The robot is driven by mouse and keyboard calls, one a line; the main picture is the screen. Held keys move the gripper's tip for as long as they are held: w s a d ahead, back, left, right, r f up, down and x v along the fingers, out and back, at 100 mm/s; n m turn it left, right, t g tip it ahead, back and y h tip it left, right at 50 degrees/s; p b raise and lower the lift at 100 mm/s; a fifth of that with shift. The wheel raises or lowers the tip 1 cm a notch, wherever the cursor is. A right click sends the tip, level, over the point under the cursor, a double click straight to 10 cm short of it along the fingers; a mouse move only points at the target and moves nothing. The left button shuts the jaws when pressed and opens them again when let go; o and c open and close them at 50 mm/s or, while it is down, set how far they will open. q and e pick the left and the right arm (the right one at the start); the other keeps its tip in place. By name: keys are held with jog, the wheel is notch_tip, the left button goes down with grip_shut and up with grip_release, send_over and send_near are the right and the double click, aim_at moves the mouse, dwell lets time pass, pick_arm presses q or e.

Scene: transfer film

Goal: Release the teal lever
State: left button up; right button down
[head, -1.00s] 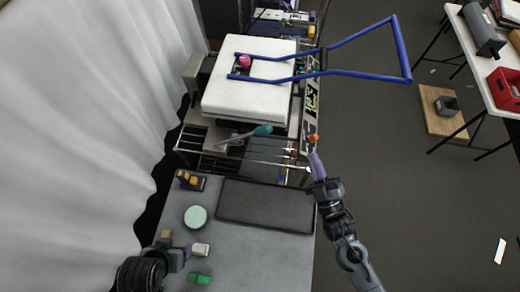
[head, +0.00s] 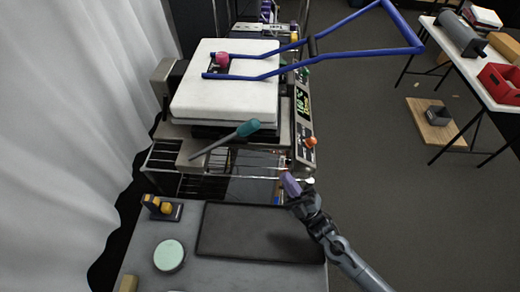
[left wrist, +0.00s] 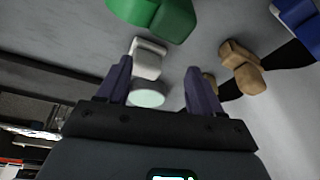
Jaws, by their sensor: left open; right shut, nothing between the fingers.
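The teal lever (head: 247,128) is a grey rod with a teal grip, sticking out at the front of the press below its white top; it slants up to the right. My right gripper (head: 291,185) has purple fingers and is shut and empty, to the lower right of the lever and apart from it, near the corner of the dark mat. My left gripper (left wrist: 158,85) shows only in the left wrist view, open and empty, with a pale round disc and a white block beyond its fingers.
The press (head: 225,95) has a blue frame handle (head: 345,54) reaching right and an orange knob (head: 310,142) on its side panel. The grey table holds a dark mat (head: 255,235), a mint disc (head: 169,255) and a tape dispenser (head: 163,207). A green object (left wrist: 155,14) is near my left gripper.

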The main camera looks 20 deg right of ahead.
jog(key=shift+w, duration=0.15)
dwell(0.4)
jog(key=x, duration=1.3)
jog(key=shift+w+a+r+p, duration=0.15)
jog(key=shift+w+r+p, duration=0.1)
jog(key=shift+p, duration=0.15)
